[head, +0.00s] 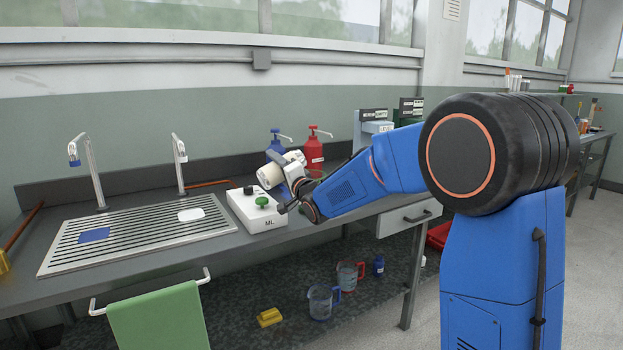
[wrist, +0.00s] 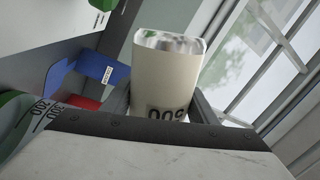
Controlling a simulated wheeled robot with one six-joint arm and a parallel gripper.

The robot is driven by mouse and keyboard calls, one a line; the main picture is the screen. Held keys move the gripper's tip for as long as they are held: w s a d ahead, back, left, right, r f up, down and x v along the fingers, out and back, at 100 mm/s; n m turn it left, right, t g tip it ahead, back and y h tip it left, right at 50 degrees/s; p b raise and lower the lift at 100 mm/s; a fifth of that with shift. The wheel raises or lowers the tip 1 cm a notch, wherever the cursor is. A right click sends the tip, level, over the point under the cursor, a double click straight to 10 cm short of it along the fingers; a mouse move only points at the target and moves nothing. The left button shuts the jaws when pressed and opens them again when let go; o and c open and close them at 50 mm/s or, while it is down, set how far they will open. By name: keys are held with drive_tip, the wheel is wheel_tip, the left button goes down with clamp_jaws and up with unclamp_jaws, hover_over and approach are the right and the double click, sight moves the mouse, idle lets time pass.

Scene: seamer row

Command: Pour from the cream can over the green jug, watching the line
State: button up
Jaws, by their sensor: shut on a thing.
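The cream can (head: 271,175) is in my gripper (head: 297,182), held above the bench and tilted well over onto its side in the head view. In the wrist view the same can (wrist: 168,75) stands between the two dark fingers of my gripper (wrist: 165,103), which press on its sides. Its bright metallic rim and dark number print show there. A clear vessel with green parts and a 300 scale mark, likely the green jug (wrist: 38,118), shows at the lower left of the wrist view. Its liquid level cannot be read. I cannot make out the jug in the head view; my gripper may hide it.
A white box marked ML with a green knob (head: 262,201) stands left of my gripper. A blue pump bottle (head: 279,143) and a red pump bottle (head: 314,152) stand behind. A slatted drainer (head: 140,240) lies left. Jugs with blue (head: 320,302) and red (head: 348,275) handles stand below.

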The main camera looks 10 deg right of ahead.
drive_tip(key=shift+m, duration=0.3)
drive_tip(key=shift+w+d+r+m, duration=0.25)
drive_tip(key=shift+d+r+m, duration=0.5)
drive_tip(key=shift+m, duration=0.35)
drive_tip(key=shift+d+r+m+t+h+p, duration=0.25)
drive_tip(key=shift+r+m+h+p, duration=0.3)
drive_tip(key=shift+m, duration=0.45)
idle(1.1)
drive_tip(key=shift+w+d+r+m+t+h, duration=0.1)
drive_tip(key=shift+d+r+m+h, duration=0.2)
drive_tip(key=shift+m, duration=0.35)
drive_tip(key=shift+w+d+r+m+t+h, duration=0.1)
drive_tip(key=shift+r+m, duration=0.25)
drive_tip(key=shift+m, duration=0.35)
drive_tip(key=shift+w+d+r+m+t+h, duration=0.1)
drive_tip(key=shift+d+r+m+h, duration=0.2)
drive_tip(key=shift+m, duration=0.35)
idle(1.4)
